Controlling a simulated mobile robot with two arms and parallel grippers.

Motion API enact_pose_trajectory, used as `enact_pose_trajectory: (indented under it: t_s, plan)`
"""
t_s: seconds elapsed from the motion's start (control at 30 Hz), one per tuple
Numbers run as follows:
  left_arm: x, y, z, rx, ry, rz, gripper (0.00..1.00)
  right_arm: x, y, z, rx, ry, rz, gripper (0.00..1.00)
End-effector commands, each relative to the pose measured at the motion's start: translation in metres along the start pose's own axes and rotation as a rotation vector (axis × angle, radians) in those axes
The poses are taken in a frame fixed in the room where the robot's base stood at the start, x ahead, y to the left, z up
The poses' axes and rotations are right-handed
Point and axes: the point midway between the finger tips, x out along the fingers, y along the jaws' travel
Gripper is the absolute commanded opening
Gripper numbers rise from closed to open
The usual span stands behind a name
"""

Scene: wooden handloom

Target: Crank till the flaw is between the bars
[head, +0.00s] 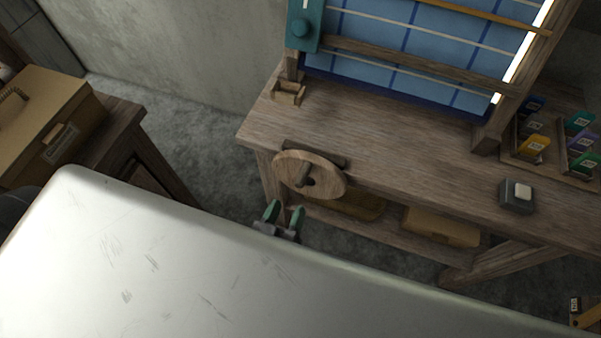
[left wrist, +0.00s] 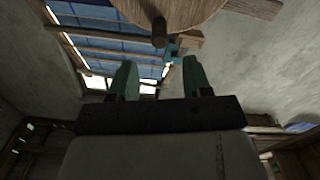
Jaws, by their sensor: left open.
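A round wooden crank wheel (head: 309,175) with a peg handle (head: 303,174) is mounted on the front edge of the loom's table. In the left wrist view the wheel (left wrist: 180,10) is at the top, with its handle (left wrist: 159,32) pointing towards the camera. My left gripper (head: 284,215) is open and empty, below and slightly left of the wheel, apart from it. Its two green fingers also show in the left wrist view (left wrist: 160,80). Blue cloth (head: 400,40) is stretched on the frame, crossed by wooden bars (head: 420,66) and pale strips. I cannot make out the flaw. My right gripper is not in view.
A small grey box with a pale button (head: 517,195) sits on the table at right, near card holders (head: 535,147). A small wooden tray (head: 289,92) is at the table's back left. A cardboard box (head: 45,120) stands at far left.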

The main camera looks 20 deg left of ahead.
Motion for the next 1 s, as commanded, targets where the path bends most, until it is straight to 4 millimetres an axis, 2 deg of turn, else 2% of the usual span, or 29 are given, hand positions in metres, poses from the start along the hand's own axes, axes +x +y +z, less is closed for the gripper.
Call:
enact_pose_trajectory:
  t_s: [0.3,0.5,0.67,0.9,1.0]
  plan:
    - [0.061,0.001,-0.001,0.002,0.000,0.001,0.49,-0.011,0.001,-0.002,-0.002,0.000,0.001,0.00]
    - [0.087,0.000,0.000,0.002,-0.002,0.001,0.49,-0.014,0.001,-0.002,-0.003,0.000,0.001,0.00]
    - [0.095,0.000,0.001,0.001,-0.003,0.001,0.49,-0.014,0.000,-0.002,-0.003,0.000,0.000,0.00]
    - [0.095,0.000,0.001,0.001,-0.004,0.001,0.49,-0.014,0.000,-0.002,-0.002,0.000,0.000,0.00]
    - [0.095,0.000,0.001,0.002,-0.004,0.001,0.35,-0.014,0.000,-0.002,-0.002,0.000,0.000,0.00]
